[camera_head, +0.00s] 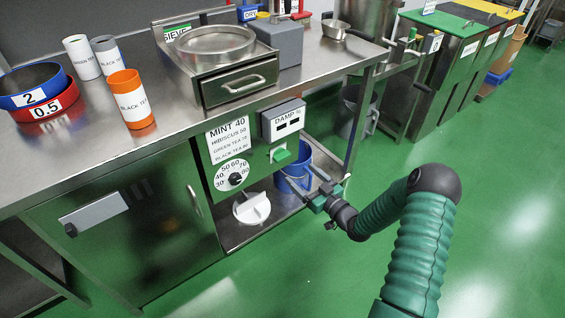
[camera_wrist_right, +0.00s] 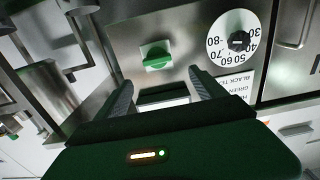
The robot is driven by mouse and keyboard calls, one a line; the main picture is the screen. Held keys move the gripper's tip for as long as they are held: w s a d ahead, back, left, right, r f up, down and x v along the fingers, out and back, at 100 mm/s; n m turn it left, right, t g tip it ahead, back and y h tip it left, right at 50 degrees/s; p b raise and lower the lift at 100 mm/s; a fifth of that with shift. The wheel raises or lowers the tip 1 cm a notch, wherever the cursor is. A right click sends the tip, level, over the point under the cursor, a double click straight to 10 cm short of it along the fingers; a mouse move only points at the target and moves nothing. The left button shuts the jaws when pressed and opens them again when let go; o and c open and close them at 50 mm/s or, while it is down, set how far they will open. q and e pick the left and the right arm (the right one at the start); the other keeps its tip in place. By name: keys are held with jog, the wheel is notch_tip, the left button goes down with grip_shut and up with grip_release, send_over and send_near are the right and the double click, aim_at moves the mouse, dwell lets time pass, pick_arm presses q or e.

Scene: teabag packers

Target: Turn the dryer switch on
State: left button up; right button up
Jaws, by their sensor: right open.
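The dryer switch is a green knob on a light square plate (camera_head: 281,155), set in the steel front below the DAMP % display. It also shows in the right wrist view as a green knob (camera_wrist_right: 156,58), its bar lying roughly level in that picture. My right gripper (camera_head: 302,179) is open and empty, just below and right of the switch in the head view. In the right wrist view its two fingers (camera_wrist_right: 161,78) point toward the switch, which appears beyond and between their tips, apart from them. My left gripper is not in view.
A round temperature dial (camera_head: 233,175) sits left of the switch, below the MINT 40 label (camera_head: 228,139). The DAMP % display box (camera_head: 284,121) juts out above the switch. A blue bucket (camera_head: 296,170) stands behind my right gripper. Open green floor lies to the right.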

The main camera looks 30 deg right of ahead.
aim_at(285, 158)
jog(key=w+b, duration=0.1)
jog(key=w, duration=0.2)
jog(key=w+b, duration=0.1)
jog(key=w, duration=0.2)
jog(key=w+b, duration=0.1)
jog(key=w, duration=0.2)
jog(key=shift+w+a+f, duration=0.2)
jog(key=shift+w+f, duration=0.05)
jog(key=shift+w, duration=0.05)
jog(key=shift+w+a+r, duration=0.1)
jog(key=shift+w, duration=0.3)
jog(key=shift+d, duration=0.3)
jog(key=shift+c, duration=0.9)
jog(key=shift+a, duration=0.15)
jog(key=c, duration=0.7)
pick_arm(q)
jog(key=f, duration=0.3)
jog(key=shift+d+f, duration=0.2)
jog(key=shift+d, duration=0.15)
pick_arm(e)
jog(key=c, duration=0.5)
